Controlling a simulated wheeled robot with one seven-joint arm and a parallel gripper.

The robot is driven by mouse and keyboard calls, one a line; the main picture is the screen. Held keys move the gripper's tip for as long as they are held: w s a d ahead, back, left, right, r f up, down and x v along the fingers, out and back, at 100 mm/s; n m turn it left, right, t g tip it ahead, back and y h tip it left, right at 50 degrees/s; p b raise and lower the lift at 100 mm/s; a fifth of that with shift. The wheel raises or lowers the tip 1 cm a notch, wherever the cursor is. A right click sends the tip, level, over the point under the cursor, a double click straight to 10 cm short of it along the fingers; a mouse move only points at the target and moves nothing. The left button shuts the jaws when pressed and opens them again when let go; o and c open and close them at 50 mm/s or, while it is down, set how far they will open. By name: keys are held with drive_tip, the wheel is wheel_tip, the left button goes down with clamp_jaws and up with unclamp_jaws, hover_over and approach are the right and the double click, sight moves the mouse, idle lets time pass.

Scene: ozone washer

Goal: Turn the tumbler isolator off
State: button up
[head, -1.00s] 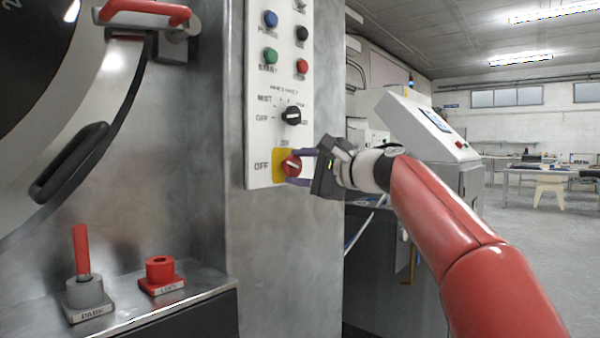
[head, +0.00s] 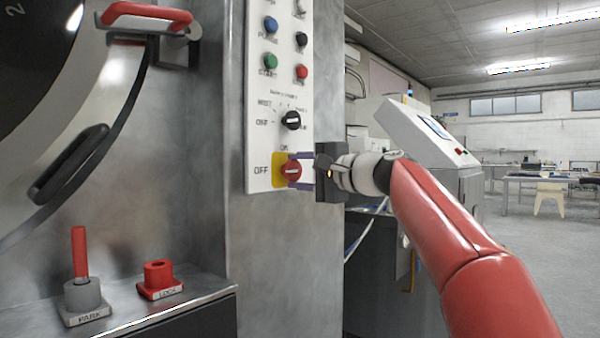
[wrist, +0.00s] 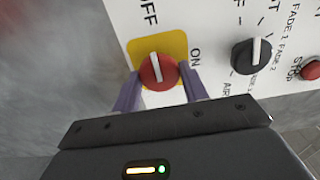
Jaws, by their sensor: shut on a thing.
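The tumbler isolator is a red round knob (head: 291,170) with a white mark, on a yellow plate (head: 278,180) low on the white control panel. It also shows in the wrist view (wrist: 158,72). Its white mark lies about level in the head view, with one end toward the OFF label (head: 261,170); the ON label (wrist: 196,58) is above the knob in the head view. My gripper (head: 294,171) is shut on the knob, one purple finger above it and one below. In the wrist view the fingers lie on either side of the knob.
A black selector knob (head: 291,120) sits just above the isolator, with several coloured push buttons higher up. A red lock piece (head: 160,280) and a park post (head: 82,280) stand on the ledge at lower left. Open floor lies to the right.

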drive_tip(key=shift+f, duration=0.1)
drive_tip(key=o, duration=0.9)
drive_tip(key=shift+o, duration=0.2)
drive_tip(key=b+v, duration=0.2)
drive_tip(key=v, duration=0.5)
drive_tip(key=shift+s+d, duration=0.25)
drive_tip(key=shift+d, duration=0.05)
